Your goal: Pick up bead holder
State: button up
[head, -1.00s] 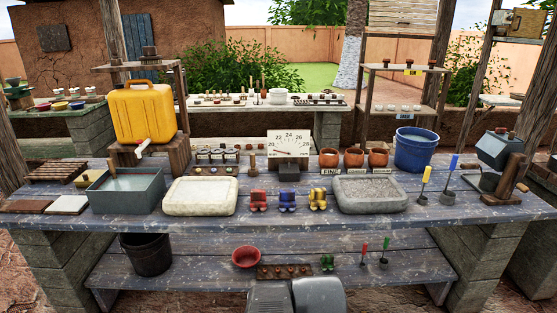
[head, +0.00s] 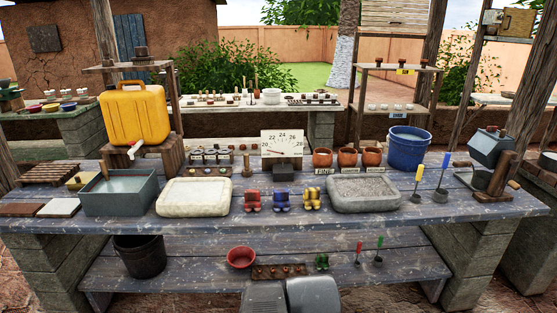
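No single thing is clearly marked as the bead holder. A dark brown strip with several small reddish knobs (head: 278,271) lies on the lower shelf and may be it. Small red (head: 252,201), blue (head: 281,201) and yellow (head: 312,199) pieces stand in a row on the bench top, between a pale slab tray and a grey stone tray. A similar green piece (head: 322,262) is on the lower shelf, right of the brown strip. My gripper is not in view; only grey parts of my own body show at the bottom edge.
The weathered bench (head: 250,224) spans the view. It bears a grey water basin (head: 121,192), pale tray (head: 194,197), stone tray (head: 364,194), dial scale (head: 282,149), yellow jug (head: 134,113) and blue bucket (head: 408,149). A red bowl (head: 241,257) and black bucket (head: 139,256) are below.

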aim_at(281, 200)
jog(key=i+l+u, duration=0.2)
jog(key=i, duration=0.25)
jog(key=i+l+u, duration=0.15)
jog(key=i, duration=0.3)
jog(key=i+l+u, duration=0.2)
jog(key=i+l, duration=0.1)
jog(key=i, duration=0.1)
